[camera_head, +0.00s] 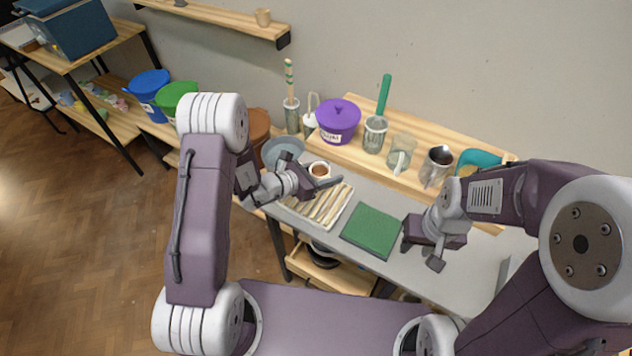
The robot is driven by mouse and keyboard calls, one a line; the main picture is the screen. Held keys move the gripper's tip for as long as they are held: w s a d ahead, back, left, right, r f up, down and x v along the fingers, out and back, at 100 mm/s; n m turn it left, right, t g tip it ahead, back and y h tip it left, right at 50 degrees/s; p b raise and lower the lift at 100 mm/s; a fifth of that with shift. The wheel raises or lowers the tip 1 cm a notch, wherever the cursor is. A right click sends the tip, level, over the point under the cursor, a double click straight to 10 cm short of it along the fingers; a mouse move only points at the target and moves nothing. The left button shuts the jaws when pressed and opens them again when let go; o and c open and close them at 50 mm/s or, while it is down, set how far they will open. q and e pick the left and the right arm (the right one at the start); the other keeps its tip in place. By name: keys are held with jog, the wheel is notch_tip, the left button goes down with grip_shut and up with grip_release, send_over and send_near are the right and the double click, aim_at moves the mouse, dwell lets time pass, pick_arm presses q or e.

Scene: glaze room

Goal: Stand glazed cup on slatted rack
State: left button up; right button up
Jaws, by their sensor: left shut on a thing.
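A small white cup (320,168) with a brown inside sits at my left gripper (311,172), which is shut on it. The cup is upright, at the back edge of the slatted rack (327,208). Whether its base touches the rack is hidden by the gripper. The rack has pale wooden slats in a white frame and lies on the grey table (386,267). My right gripper (420,256) is open and empty, right of the green mat.
A green mat (372,230) lies right of the rack. A grey-blue bowl (284,150) stands behind my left gripper. A wooden shelf behind holds a purple lidded tub (338,120), a grey cup with a green-handled tool (375,134), a glass jug (401,153) and a metal pitcher (436,166).

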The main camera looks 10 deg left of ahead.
pick_arm(q)
jog(key=shift+w+a+f, duration=0.1)
jog(key=shift+a+f, duration=0.25)
jog(key=shift+a, duration=0.25)
jog(key=shift+w+a+f, duration=0.1)
jog(key=shift+a+f, duration=0.25)
jog(key=shift+a, duration=0.25)
notch_tip(320, 180, down, 4)
jog(key=shift+s+d+r, duration=0.1)
jog(key=shift+r, duration=0.15)
jog(key=shift+f, duration=0.3)
jog(key=shift+f, duration=0.15)
jog(key=o, duration=1.5)
jog(key=shift+o, duration=0.2)
